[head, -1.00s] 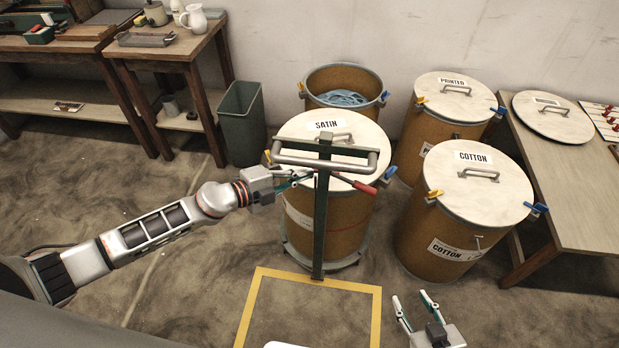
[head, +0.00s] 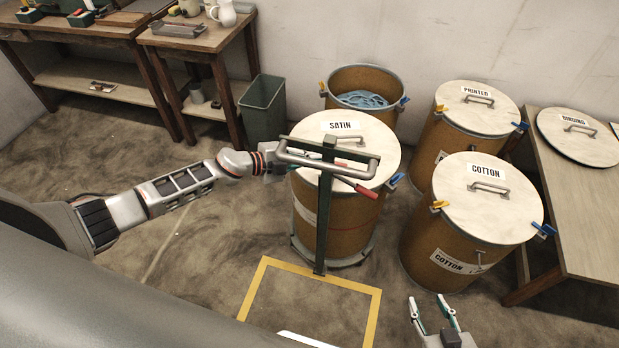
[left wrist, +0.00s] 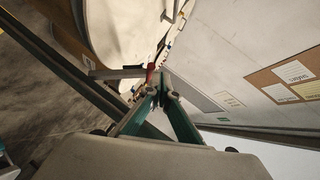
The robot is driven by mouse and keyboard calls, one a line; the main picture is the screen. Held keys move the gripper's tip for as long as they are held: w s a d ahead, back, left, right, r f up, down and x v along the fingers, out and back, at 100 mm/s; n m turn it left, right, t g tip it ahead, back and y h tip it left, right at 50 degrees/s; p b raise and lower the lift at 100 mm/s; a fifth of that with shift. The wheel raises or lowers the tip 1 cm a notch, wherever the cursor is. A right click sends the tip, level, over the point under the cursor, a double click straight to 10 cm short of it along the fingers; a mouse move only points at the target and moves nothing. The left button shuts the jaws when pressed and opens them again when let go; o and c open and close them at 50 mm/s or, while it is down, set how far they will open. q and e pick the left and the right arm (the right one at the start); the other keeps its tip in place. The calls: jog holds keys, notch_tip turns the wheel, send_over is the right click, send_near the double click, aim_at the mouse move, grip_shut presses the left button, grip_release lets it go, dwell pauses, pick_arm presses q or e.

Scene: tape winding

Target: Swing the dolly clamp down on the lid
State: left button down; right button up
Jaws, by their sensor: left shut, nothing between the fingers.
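The SATIN drum (head: 335,222) stands on the dolly (head: 340,262), with its round pale lid (head: 372,150) on top. The dolly's green post (head: 324,215) and grey handle bar (head: 300,160) rise in front of it. The clamp's red-handled lever (head: 366,191) slants down right from the post, over the lid's near edge; whether it touches the lid cannot be told. The red handle also shows in the left wrist view (left wrist: 151,72), just beyond the fingertips. My left gripper (head: 294,168) is shut and empty at the lid's left side, partly hidden by the handle bar. My right gripper (head: 432,305) is open and empty.
The COTTON drum (head: 450,235) and PRINTED drum (head: 485,110) stand to the right, beside a table (head: 580,220). An open drum (head: 340,82) with blue material stands behind. A grey bin (head: 264,108) is at left. A yellow floor outline (head: 262,285) lies in front.

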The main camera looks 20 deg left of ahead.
pick_arm(q)
jog(key=w, duration=0.1)
jog(key=w+f, duration=0.1)
jog(key=w+f+b, duration=0.1)
jog(key=w, duration=0.1)
jog(key=shift+w+a+f, duration=0.1)
jog(key=shift+f, duration=0.05)
jog(key=shift+w+f+n+g+y, duration=0.3)
jog(key=shift+w+f+n+g, duration=0.4)
jog(key=shift+f+g, duration=0.2)
jog(key=shift+w+f+g, duration=0.1)
jog(key=shift+f+g, duration=0.2)
jog(key=shift+w+f+b, duration=0.1)
jog(key=shift+f+b, duration=0.25)
jog(key=shift+w+f+b, duration=0.25)
jog(key=shift+f+b, duration=0.15)
jog(key=shift+f, duration=0.05)
jog(key=shift+w+f+b, duration=0.2)
jog(key=shift+f+b, duration=0.15)
jog(key=shift+f, duration=0.1)
